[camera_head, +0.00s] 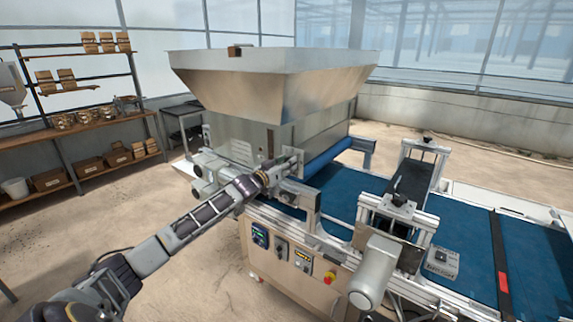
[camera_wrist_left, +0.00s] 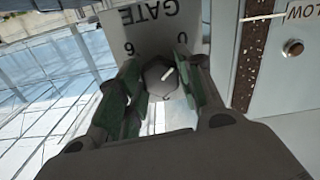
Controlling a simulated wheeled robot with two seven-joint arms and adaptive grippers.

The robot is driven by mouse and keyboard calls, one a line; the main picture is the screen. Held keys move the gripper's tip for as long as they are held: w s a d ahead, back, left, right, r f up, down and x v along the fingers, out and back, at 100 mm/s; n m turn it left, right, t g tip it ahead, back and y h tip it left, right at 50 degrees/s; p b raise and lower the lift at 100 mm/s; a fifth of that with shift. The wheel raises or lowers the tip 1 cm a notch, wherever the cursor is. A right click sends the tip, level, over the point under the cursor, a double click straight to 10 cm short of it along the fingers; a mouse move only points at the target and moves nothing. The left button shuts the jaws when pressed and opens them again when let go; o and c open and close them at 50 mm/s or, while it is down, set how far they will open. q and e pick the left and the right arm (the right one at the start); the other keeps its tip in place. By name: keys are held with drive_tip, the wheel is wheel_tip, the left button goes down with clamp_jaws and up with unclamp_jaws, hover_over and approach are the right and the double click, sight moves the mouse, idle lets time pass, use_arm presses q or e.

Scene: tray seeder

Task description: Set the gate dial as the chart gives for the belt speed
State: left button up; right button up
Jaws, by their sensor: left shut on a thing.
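The gate dial (camera_wrist_left: 160,78) is a dark grey faceted knob with a white pointer mark in the left wrist view. The pale plate (camera_wrist_left: 158,22) behind it reads GATE upside down, with numerals partly in view. My left gripper (camera_wrist_left: 162,84) is shut on the dial, one finger on each side. In the head view my left gripper (camera_head: 272,176) is at the near side of the seeder, below the steel hopper (camera_head: 270,90), and hides the dial there. Small displays (camera_head: 260,236) sit on the front panel, their digits unreadable. I see no readable chart. My right gripper is not in view.
The blue belt (camera_head: 340,190) runs right from under the hopper, past a crossing frame (camera_head: 415,170). A red stop button (camera_head: 329,277) is on the front panel. Shelves (camera_head: 80,130) with boxes stand left. A plate marked LOW (camera_wrist_left: 300,12) is beside the dial.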

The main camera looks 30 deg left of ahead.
use_arm(q)
drive_tip(key=m+p, duration=0.3)
drive_tip(key=m, duration=1.3)
drive_tip(key=shift+m, duration=0.4)
drive_tip(key=o, duration=1)
drive_tip(key=shift+o, duration=0.2)
drive_tip(key=shift+s, duration=0.15)
